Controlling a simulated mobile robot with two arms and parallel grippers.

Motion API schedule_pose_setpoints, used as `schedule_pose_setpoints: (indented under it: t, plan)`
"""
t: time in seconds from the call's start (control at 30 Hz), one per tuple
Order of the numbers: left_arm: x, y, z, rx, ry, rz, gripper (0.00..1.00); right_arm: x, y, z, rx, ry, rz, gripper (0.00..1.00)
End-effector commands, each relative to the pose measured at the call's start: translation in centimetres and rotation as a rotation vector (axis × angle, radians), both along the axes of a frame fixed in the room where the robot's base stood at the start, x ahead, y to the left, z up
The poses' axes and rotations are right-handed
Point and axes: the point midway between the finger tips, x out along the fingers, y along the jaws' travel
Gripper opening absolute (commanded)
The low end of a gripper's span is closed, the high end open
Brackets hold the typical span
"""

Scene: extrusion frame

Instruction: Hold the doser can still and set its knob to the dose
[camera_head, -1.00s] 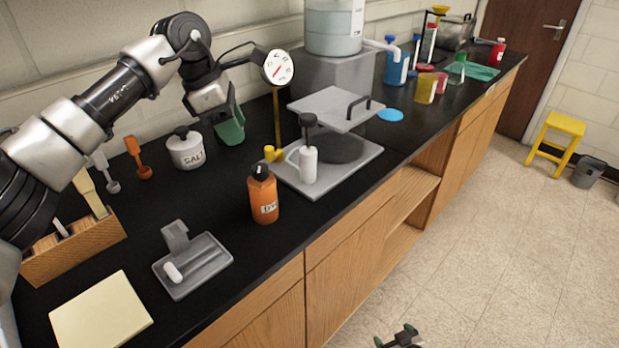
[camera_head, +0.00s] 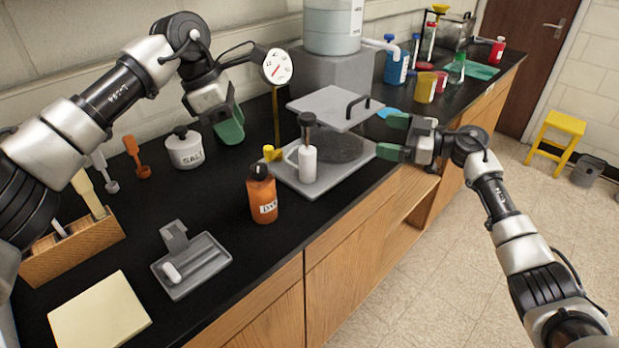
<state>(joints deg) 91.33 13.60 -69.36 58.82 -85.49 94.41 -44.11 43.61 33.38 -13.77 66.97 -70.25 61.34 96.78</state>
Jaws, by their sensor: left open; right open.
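The white can marked SALT (camera_head: 186,150), with a dark knob on top, stands upright at the back left of the black bench. It looks like the doser can; its knob setting is too small to read. My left gripper (camera_head: 228,128) is open and empty, above and to the right of the can, apart from it. One green finger shows clearly. My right gripper (camera_head: 393,137) is open and empty, green fingers pointing left, at the right edge of the press plate and far from the can.
An orange bottle (camera_head: 262,196) and a white pump bottle (camera_head: 308,164) stand between the grippers. A raised grey plate (camera_head: 325,106) with a black handle and a round dial (camera_head: 277,67) on a post are nearby. A grey tray (camera_head: 203,262) lies in front.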

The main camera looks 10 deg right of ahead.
Motion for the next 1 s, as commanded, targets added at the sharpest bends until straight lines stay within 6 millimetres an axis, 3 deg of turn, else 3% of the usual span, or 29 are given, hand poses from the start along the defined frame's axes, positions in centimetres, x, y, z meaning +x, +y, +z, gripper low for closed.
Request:
schedule_pose_setpoints:
  t: [0.07, 0.2, 0.33, 0.43, 0.6, 0.77, 1.0]
  plan:
    - [0.0, 0.0, 0.0, 0.0, 0.0, 0.0, 0.43, -1.1, 4.0, 1.2, -0.078, 0.081, 0.064, 0.9]
    - [0.0, 0.0, 0.0, 0.0, 0.0, 0.0, 0.43, -3.5, 11.2, -0.2, -0.139, 0.227, 0.117, 0.9]
    - [0.0, 0.0, 0.0, 0.0, 0.0, 0.0, 0.43, -5.8, 15.9, -1.7, -0.154, 0.308, 0.145, 0.9]
    - [0.0, 0.0, 0.0, 0.0, 0.0, 0.0, 0.43, -7.1, 18.1, -2.4, -0.157, 0.346, 0.16, 0.9]
    - [0.0, 0.0, 0.0, 0.0, 0.0, 0.0, 0.43, -8.0, 19.9, -3.1, -0.155, 0.376, 0.171, 0.9]
    - [0.0, 0.0, 0.0, 0.0, 0.0, 0.0, 0.43, -7.5, 21.6, -3.8, -0.152, 0.379, 0.173, 0.9]
    - [0.0, 0.0, 0.0, 0.0, 0.0, 0.0, 0.43, -6.1, 25.4, -5.4, -0.152, 0.378, 0.173, 0.9]
